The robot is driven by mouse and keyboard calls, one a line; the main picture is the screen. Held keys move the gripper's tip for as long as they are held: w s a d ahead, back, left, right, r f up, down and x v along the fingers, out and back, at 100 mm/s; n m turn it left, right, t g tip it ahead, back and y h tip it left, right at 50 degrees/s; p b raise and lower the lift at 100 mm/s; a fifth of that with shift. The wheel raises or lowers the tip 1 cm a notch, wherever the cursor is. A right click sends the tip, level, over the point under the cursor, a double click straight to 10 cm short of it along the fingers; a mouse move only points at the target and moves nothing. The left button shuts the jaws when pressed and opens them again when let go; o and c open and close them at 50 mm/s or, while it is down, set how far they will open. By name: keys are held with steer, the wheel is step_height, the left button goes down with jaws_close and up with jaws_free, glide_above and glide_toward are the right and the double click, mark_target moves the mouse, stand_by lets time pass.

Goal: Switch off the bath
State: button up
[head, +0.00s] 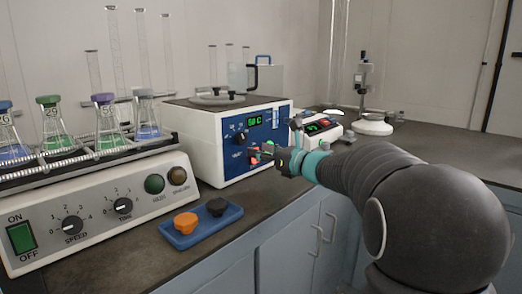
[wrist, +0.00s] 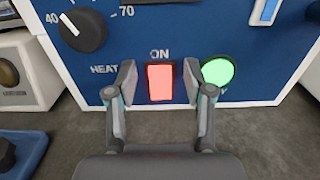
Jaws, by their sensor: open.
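The bath (head: 207,140) is a white box with a blue front panel, and its green display reads about 50 C. In the wrist view its panel has a lit red rocker switch (wrist: 160,82) under the word ON. A round green light (wrist: 218,70) is to the right of the switch, and a black dial (wrist: 83,30) is at upper left. My gripper (wrist: 159,85) is open, with one finger on each side of the red switch and close to the panel. Whether the fingertips touch the panel cannot be told. In the head view my gripper (head: 268,152) is at the panel's lower part.
A shaker (head: 100,215) with several flasks and an ON/OFF switch stands at left. A blue tray (head: 203,228) with an orange and a black knob lies in front.

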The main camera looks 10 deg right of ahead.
steer(key=shift+w+a, duration=0.1)
steer(key=shift+w, duration=0.05)
steer(key=shift+c, duration=0.2)
jaws_close()
steer(key=shift+f+b, duration=0.3)
steer(key=shift+b, duration=0.5)
steer(key=b, duration=0.2)
steer(key=shift+f+t+y+b, duration=0.2)
steer(key=shift+t+y+b, duration=0.1)
steer(key=shift+t+b, duration=0.1)
steer(key=t+y+b, duration=0.1)
steer(key=b, duration=0.4)
steer(key=shift+s+f, duration=0.15)
steer(key=shift+s, duration=0.05)
steer(key=shift+t+b, duration=0.3)
steer(key=shift+b, duration=0.4)
steer(key=shift+r, duration=0.3)
